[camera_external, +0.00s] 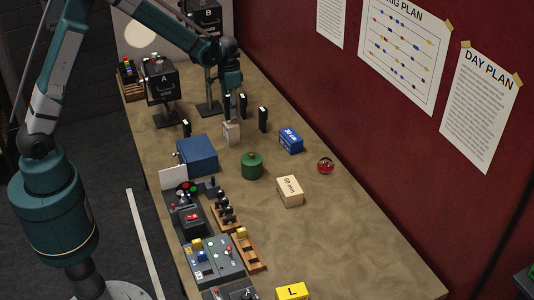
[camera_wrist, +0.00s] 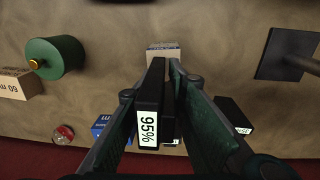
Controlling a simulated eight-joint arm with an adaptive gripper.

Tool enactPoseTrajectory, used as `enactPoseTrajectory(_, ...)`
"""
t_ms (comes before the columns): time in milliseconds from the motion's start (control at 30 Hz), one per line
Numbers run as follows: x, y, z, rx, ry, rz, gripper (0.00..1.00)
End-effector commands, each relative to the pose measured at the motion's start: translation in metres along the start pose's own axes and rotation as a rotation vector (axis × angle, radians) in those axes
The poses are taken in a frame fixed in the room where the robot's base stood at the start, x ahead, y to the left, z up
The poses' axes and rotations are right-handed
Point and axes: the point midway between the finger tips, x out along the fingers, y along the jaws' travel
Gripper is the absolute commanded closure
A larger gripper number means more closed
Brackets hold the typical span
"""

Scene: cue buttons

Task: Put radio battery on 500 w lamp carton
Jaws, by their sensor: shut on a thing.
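My gripper (camera_external: 228,114) hangs at the middle of the table; its fingers also show in the wrist view (camera_wrist: 166,68). It is shut on a black radio battery (camera_wrist: 152,95) with a white "95%" label. The held battery is hard to make out in the external view. A small pale carton (camera_external: 231,135), seen in the wrist view (camera_wrist: 163,50) too, lies just beyond the fingertips. Its print is too small to read, and I cannot tell whether the battery touches it. A blue carton (camera_external: 291,141) and a tan "60 m…" carton (camera_external: 289,191) stand nearer.
A green canister (camera_external: 252,166), a blue box (camera_external: 197,156) and a red glass ball (camera_external: 325,166) stand nearby. Control panels (camera_external: 213,259) line the left edge. The table's right front is clear.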

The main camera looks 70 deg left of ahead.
Motion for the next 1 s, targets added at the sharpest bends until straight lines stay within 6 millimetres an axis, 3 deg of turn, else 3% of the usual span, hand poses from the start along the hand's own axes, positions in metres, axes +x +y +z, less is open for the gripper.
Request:
enactPoseTrajectory(233,0.022,-0.002,0.0,0.0,0.0,0.0,0.98)
enactPoseTrajectory(733,0.029,-0.002,0.0,0.0,0.0,0.0,0.98)
enactPoseTrajectory(767,0.029,-0.002,0.0,0.0,0.0,0.0,0.84)
enactPoseTrajectory(867,0.028,-0.002,0.0,0.0,0.0,0.0,0.71)
enactPoseTrajectory(1000,0.028,-0.002,0.0,0.0,0.0,0.0,0.7)
